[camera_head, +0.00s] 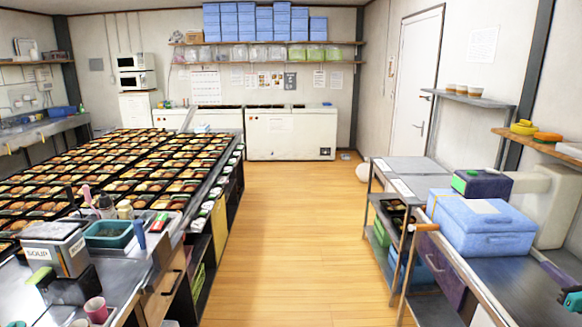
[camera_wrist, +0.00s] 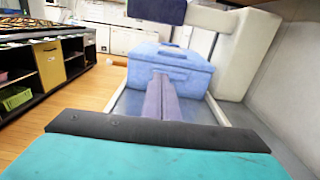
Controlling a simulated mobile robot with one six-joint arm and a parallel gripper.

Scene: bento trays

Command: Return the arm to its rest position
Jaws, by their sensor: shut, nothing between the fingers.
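My gripper (camera_wrist: 160,80) shows in the wrist view as two purple fingers lying side by side, shut with nothing between them. Behind them are a dark bar and a teal body at the bottom of the picture. The fingers point toward a light blue lidded box (camera_wrist: 180,55) and overlap its front in the picture; I cannot tell the gap. In the head view, the blue box (camera_head: 485,238) sits on the right-hand counter. A teal and dark piece at the lower right edge there looks like part of my gripper, mostly cut off.
The right-hand metal counter (camera_head: 530,290) runs along the wall, below a wooden shelf (camera_head: 545,143). A dark box with green (camera_head: 482,183) is above the blue box, beside a bulky white object (camera_head: 550,205). Bento trays (camera_head: 110,170) fill the left table. The wooden floor (camera_head: 290,230) between is clear.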

